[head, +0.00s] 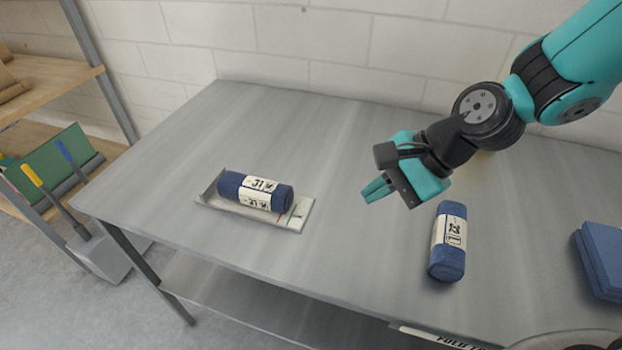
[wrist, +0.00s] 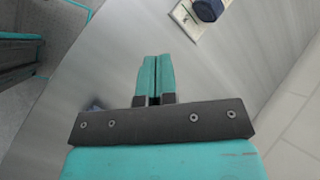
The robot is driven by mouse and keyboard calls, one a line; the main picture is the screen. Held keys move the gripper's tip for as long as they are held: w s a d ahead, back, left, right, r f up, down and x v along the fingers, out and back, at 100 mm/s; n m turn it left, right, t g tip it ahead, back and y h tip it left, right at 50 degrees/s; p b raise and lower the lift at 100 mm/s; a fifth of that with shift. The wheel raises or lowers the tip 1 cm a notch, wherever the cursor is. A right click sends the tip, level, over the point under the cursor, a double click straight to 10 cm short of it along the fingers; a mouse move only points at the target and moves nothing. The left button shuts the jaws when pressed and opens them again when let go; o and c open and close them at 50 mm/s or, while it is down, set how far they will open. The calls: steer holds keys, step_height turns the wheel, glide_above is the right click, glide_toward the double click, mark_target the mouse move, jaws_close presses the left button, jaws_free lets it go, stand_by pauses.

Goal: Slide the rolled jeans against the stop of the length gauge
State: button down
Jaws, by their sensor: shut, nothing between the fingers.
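A rolled pair of dark blue jeans with a cream label (head: 258,190) lies lengthwise on the length gauge (head: 294,223), a light tray with coloured marks at its right end. The roll's left end is close to the gauge's raised left end; I cannot tell whether they touch. In the wrist view, the roll (wrist: 207,9) and part of the gauge (wrist: 187,22) show at the top edge. My gripper (head: 368,193) is shut and empty, above the table to the right of the gauge, apart from it. Its closed fingers (wrist: 154,60) also show in the wrist view.
A second blue roll (head: 447,243) lies on the metal table (head: 350,262) below and right of my gripper. Folded blue cloth (head: 602,258) sits at the right edge. The table between gauge and second roll is clear. A block wall stands behind.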

steer(key=w+f+m+t+y+p, duration=0.1)
steer(key=w+f+m+t+p, duration=0.25)
steer(key=m, duration=0.75)
steer(key=g+p, duration=0.2)
glide_toward(301, 205)
steer(key=f, duration=0.3)
steer(key=shift+s+a+f+t, duration=0.25)
steer(key=shift+f, duration=0.15)
steer(key=shift+w+a+p, duration=0.2)
steer(key=shift+a+p, duration=0.1)
steer(key=shift+a, duration=0.3)
steer(key=shift+w+a+p, duration=0.25)
steer(key=shift+a+p, duration=0.05)
steer(key=shift+a, duration=0.35)
steer(key=shift+w+a+f+m+p, duration=0.1)
steer(key=shift+w+a+m+p, duration=0.05)
steer(key=shift+a, duration=0.2)
steer(key=shift+w+a+f+m+p, duration=0.1)
steer(key=shift+w+a+m+p, duration=0.05)
steer(key=shift+a, duration=0.25)
